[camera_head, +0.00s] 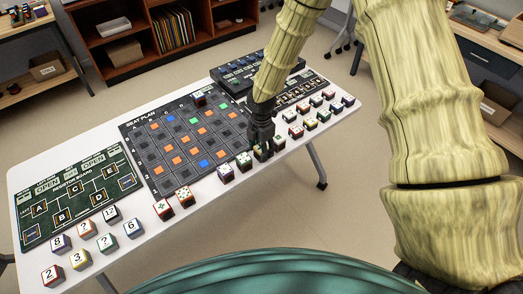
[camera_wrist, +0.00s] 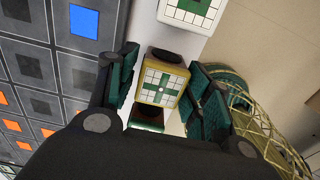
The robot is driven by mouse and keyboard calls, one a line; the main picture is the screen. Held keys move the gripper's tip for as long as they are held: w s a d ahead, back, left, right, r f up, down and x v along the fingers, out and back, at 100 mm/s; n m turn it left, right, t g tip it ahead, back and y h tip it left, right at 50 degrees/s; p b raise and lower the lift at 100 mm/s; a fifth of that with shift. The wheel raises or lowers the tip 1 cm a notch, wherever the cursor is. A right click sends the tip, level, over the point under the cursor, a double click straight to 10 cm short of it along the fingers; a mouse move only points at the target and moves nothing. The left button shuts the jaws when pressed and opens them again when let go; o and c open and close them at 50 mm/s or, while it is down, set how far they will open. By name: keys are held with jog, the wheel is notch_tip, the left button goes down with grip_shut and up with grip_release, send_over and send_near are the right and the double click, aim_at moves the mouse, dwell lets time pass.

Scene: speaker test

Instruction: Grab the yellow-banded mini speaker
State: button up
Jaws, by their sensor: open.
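The yellow-banded mini speaker (camera_wrist: 163,84) is a small cube with yellowish sides and a white top with a green cross and grid. In the wrist view it sits between the two dark-green fingers of my gripper (camera_wrist: 163,88). The fingers are open, with a gap at the cube's left; contact on its right is hard to judge. In the head view my gripper (camera_head: 263,147) points down over the row of cubes at the table's front edge. A cube under it (camera_head: 263,155) is partly hidden by the fingers.
Neighbouring cubes stand close by in the row, one to the left (camera_head: 243,161) and one to the right (camera_head: 279,142). Another white-and-green-topped cube (camera_wrist: 193,10) shows at the wrist view's top. The dark seat-plan board (camera_head: 150,133) lies behind on the white table (camera_head: 110,225).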

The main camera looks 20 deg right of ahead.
jog(key=shift+s+f, duration=0.1)
jog(key=shift+f, duration=0.65)
jog(key=shift+c, duration=0.2)
jog(key=c, duration=0.8)
